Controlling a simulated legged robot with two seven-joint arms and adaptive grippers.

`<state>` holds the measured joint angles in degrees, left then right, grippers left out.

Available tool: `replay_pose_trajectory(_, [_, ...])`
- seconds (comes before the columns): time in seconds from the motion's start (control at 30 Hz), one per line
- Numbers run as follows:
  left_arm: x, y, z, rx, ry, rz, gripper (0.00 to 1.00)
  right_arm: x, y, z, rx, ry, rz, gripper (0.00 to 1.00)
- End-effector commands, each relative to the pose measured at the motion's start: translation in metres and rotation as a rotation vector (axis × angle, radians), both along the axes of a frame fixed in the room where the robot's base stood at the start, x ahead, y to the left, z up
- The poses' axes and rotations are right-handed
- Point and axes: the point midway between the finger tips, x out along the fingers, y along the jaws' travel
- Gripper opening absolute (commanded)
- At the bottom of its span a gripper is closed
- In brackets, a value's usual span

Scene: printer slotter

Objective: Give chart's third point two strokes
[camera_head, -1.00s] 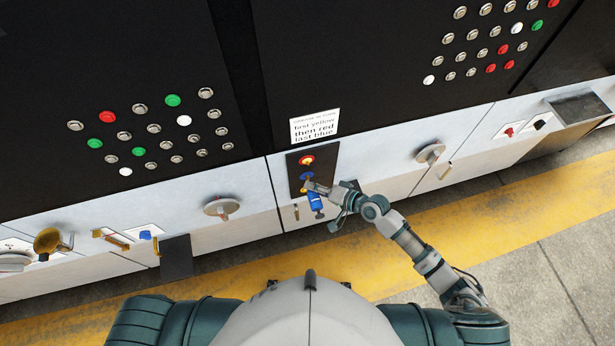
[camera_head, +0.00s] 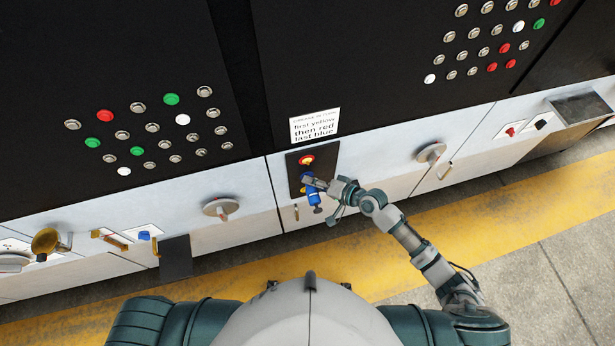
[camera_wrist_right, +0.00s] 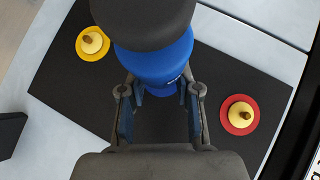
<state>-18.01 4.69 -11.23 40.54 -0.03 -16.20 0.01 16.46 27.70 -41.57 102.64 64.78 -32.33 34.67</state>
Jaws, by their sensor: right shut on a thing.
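The chart (camera_head: 315,126) is a white card on the machine that reads "first yellow then red last blue". Below it is a black plate (camera_head: 293,172) with the red point (camera_head: 307,160) at its top. In the right wrist view the red point (camera_wrist_right: 240,114) is to the right and the yellow point (camera_wrist_right: 92,42) is at upper left. My right gripper (camera_wrist_right: 158,92) is shut on a blue tool with a black end (camera_wrist_right: 160,62), over the plate between these points. The tool (camera_head: 314,198) also shows in the head view. The blue point is hidden behind gripper and tool. My left gripper is out of view.
Round metal knobs (camera_head: 221,208) and (camera_head: 431,153) flank the plate on the white panel. Brass handles, a small dark box (camera_head: 176,258) and a grey tray (camera_head: 580,107) stick out along the front. The floor with its yellow stripe (camera_head: 500,216) is clear.

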Motion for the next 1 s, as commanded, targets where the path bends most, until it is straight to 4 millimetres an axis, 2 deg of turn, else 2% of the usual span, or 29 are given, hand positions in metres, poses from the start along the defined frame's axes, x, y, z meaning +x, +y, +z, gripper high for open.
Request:
replay_pose_trajectory(0.53, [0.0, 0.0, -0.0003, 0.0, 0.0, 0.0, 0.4, 0.0023, 0.0006, 0.0008, 0.002, -0.002, -0.001, 0.0])
replay_pose_trajectory(0.57, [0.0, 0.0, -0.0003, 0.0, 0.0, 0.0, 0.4, 0.0022, 0.0006, 0.0008, 0.001, -0.001, -0.001, 0.4])
replay_pose_trajectory(0.63, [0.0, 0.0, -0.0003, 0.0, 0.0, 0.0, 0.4, 0.0021, 0.0006, 0.0008, 0.001, -0.001, -0.001, 0.57])
replay_pose_trajectory(0.67, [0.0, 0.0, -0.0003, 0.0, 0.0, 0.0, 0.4, 0.0021, 0.0005, 0.0007, 0.001, -0.001, -0.001, 0.62])
replay_pose_trajectory(1.0, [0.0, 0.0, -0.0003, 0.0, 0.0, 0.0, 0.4, 0.0007, -0.002, 0.0005, -0.001, 0.0, 0.0, 0.62])
